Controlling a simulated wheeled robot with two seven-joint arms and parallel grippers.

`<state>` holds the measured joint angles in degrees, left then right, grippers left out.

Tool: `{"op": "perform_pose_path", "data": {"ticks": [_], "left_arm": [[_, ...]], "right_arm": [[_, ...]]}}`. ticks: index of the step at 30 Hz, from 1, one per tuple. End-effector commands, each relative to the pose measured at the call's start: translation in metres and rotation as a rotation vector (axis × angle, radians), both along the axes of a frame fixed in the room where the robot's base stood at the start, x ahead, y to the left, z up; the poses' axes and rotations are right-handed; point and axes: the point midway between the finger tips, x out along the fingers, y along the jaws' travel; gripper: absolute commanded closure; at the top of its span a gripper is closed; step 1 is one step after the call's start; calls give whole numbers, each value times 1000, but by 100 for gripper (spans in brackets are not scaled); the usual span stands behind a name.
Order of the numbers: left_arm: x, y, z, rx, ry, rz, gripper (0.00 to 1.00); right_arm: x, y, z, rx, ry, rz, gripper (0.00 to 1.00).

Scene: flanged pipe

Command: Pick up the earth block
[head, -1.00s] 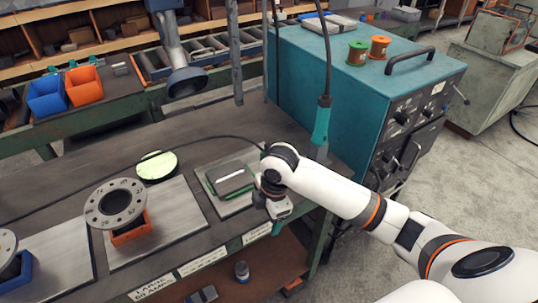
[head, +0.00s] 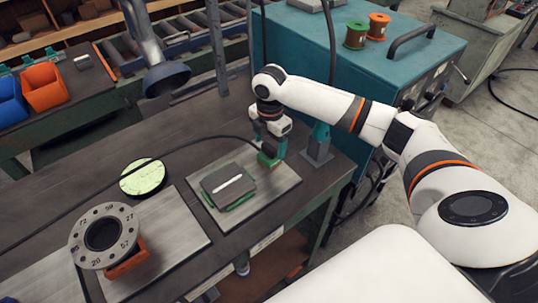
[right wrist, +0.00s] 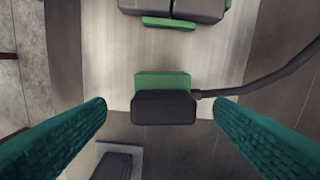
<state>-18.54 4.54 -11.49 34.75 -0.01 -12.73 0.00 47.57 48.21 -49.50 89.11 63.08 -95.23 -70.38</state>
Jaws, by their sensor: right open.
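The earth block (head: 268,157) is a small green and dark block with a black cable at its side. It sits at the edge of a light metal plate (head: 272,192) on the bench. In the right wrist view the earth block (right wrist: 163,98) lies centred ahead of my gripper, green on the far side and dark on the near side. My right gripper (head: 270,145) is over the block from above, and partly hides it in the head view. Its teal fingers (right wrist: 160,110) are open, with a gap on both sides of the block. My left gripper is not in view.
A grey block with green edges (head: 228,183) lies on the same plate. A flanged pipe (head: 104,236) stands at the left. The cable (head: 195,145) crosses the bench. A teal post on a grey base (head: 318,148) stands right of the gripper, near the teal machine (head: 300,50).

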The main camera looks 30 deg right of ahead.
Motion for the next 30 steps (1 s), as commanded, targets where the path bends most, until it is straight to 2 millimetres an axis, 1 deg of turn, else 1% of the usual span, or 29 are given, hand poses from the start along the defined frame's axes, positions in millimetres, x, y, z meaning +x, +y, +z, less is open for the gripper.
{"op": "perform_pose_path", "data": {"ticks": [2,5,7,9,12,15,21,23,30], "left_arm": [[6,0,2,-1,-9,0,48],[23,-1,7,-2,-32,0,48],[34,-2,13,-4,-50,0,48],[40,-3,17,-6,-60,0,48],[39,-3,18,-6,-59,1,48],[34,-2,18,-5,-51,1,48],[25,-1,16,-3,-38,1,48],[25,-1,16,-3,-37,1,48],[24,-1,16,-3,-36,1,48]], "right_arm": [[0,0,-4,0,0,0,24],[0,0,-13,2,2,0,24],[0,0,-24,0,3,-2,24],[1,-1,-35,-1,3,-2,24],[1,0,-48,1,1,0,24],[1,0,-54,0,-1,1,24],[1,0,-55,-1,-2,1,24],[1,0,-55,-1,-2,0,32],[1,-1,-55,-1,-2,0,71]]}}
